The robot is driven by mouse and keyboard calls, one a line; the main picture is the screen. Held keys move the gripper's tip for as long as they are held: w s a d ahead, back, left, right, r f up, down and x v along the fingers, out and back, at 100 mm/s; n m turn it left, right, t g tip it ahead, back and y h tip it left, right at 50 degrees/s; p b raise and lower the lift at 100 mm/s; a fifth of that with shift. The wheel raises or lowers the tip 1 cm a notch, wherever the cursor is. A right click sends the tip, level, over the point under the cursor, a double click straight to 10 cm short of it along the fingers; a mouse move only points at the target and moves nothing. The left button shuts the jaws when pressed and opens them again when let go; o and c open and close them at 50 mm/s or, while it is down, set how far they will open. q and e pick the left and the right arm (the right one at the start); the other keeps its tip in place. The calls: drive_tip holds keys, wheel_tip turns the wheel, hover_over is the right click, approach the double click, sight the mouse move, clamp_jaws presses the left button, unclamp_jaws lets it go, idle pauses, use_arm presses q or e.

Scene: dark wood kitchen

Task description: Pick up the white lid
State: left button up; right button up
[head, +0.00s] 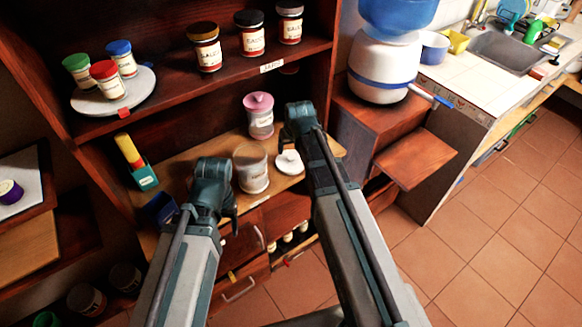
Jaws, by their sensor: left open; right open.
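The white lid (289,163) lies on the wooden counter, with a small knob on top. A clear jar with a pale lower part (251,170) stands just left of it, and its top appears uncovered. My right gripper (293,142) hangs just above and behind the lid in the picture. Its fingers are mostly hidden by my wrist, and I cannot tell whether they touch the lid. My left gripper (232,215) is at the counter's front edge, left of and below the jar, with nothing seen in it.
A jar with a pink lid (259,115) stands behind the lid. A teal box (142,176) and a dark blue box (160,209) are at the left of the counter. The shelf above holds several labelled jars and a turntable (90,99). Drawers (243,246) lie below.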

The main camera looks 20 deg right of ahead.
sight(291, 156)
drive_tip(key=shift+f, duration=0.25)
drive_tip(key=b+x, duration=0.5)
drive_tip(key=shift+s+d+f, duration=0.1)
drive_tip(key=shift+f, duration=0.05)
clamp_jaws()
